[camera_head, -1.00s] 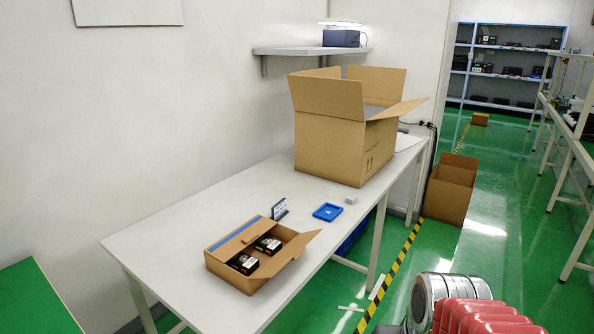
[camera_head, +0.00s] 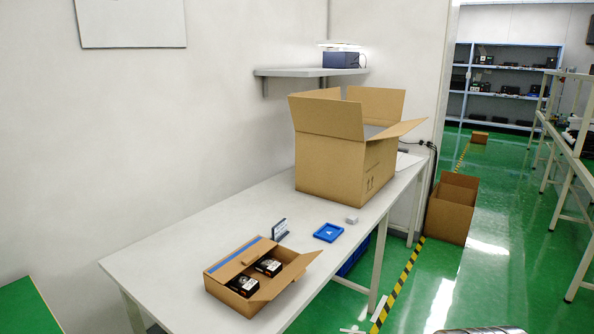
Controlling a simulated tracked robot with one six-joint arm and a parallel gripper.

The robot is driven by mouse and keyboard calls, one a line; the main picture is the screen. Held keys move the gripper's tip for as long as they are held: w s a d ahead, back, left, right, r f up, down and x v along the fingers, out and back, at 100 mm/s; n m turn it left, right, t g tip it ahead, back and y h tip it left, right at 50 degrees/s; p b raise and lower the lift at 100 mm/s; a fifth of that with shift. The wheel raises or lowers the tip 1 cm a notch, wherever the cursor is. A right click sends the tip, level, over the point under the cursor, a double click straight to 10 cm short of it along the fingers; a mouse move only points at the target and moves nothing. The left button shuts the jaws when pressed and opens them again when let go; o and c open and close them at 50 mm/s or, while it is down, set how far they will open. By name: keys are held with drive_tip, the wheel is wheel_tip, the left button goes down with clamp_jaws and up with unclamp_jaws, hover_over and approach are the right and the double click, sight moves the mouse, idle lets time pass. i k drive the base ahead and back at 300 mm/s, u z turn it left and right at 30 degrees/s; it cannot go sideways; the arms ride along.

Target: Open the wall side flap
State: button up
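A small cardboard box (camera_head: 243,300) sits on the near part of the white table, with two black items (camera_head: 268,266) inside. Its wall-side flap (camera_head: 240,254), with a blue strip along it, lies over the wall side of the opening. Its opposite flap (camera_head: 284,277) stands out toward the aisle. A large cardboard box (camera_head: 330,170) stands farther along the table with its visible flaps raised or spread outward. My gripper is not in view; only a sliver of my silver arm shows at the bottom right edge.
The white table (camera_head: 175,250) runs along the wall. A small dark stand (camera_head: 279,230), a blue tray (camera_head: 328,232) and a small white block (camera_head: 351,219) lie between the boxes. A wall shelf (camera_head: 310,71) hangs above. An open carton (camera_head: 451,210) stands on the green floor.

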sight(222, 272)
drive_tip(key=u, duration=1.35)
drive_tip(key=k, duration=1)
drive_tip(key=z, duration=0.4)
drive_tip(key=i, duration=0.5)
drive_tip(key=z, duration=0.1)
